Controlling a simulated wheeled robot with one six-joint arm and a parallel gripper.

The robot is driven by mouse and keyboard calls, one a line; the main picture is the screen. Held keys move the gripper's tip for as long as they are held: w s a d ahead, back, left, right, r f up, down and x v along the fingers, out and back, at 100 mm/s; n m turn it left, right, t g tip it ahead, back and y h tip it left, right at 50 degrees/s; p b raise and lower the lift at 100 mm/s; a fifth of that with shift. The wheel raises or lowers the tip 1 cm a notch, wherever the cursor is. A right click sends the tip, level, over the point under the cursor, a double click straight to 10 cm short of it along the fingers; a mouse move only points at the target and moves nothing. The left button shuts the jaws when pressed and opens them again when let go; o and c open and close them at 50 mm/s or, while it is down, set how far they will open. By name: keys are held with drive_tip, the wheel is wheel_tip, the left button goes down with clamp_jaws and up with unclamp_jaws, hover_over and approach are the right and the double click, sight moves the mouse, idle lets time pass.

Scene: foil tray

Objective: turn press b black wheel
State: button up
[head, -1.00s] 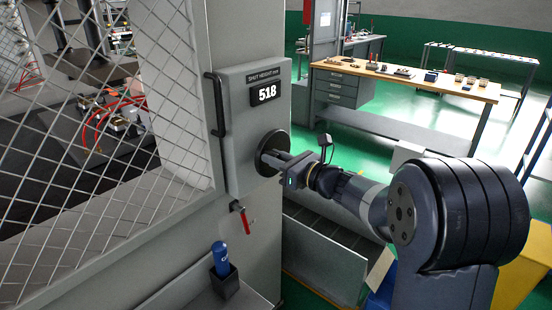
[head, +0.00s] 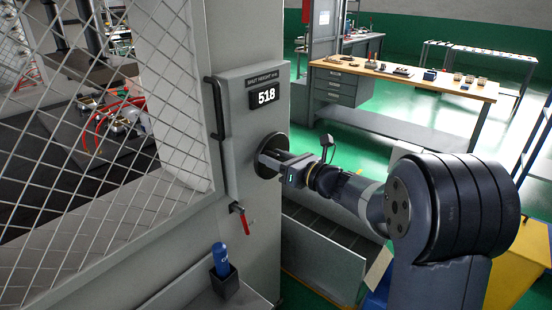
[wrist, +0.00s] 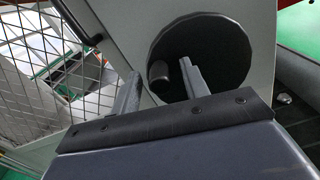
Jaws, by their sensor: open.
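The black wheel (head: 267,158) is a round disc on the side face of the grey press panel, below a display (head: 265,96) reading 518. My gripper (head: 272,158) is at the wheel, its fingers pointing at its face and hiding part of it. In the wrist view the wheel (wrist: 222,50) fills the upper middle, with a short dark knob (wrist: 160,74) standing out from its left part. My gripper (wrist: 160,85) is open there, with one finger on each side of the knob. I cannot tell whether either finger touches it.
A black handle (head: 215,108) runs along the panel's left edge. A red lever (head: 243,221) and a blue bottle in a black holder (head: 224,285) are below. A wire mesh guard (head: 100,150) is left. A workbench (head: 400,78) stands behind, with open green floor around it.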

drive_tip(key=b+v, duration=0.2)
drive_tip(key=v, duration=0.9)
drive_tip(key=shift+a, duration=0.1)
drive_tip(key=p+x, duration=0.2)
drive_tip(key=x, duration=0.9)
drive_tip(key=shift+w, duration=0.1)
drive_tip(key=shift+f+n+b, duration=0.3)
drive_tip(key=shift+b, duration=0.15)
drive_tip(key=shift+s+n, duration=0.2)
drive_tip(key=shift+n, duration=0.1)
drive_tip(key=shift+r, duration=0.15)
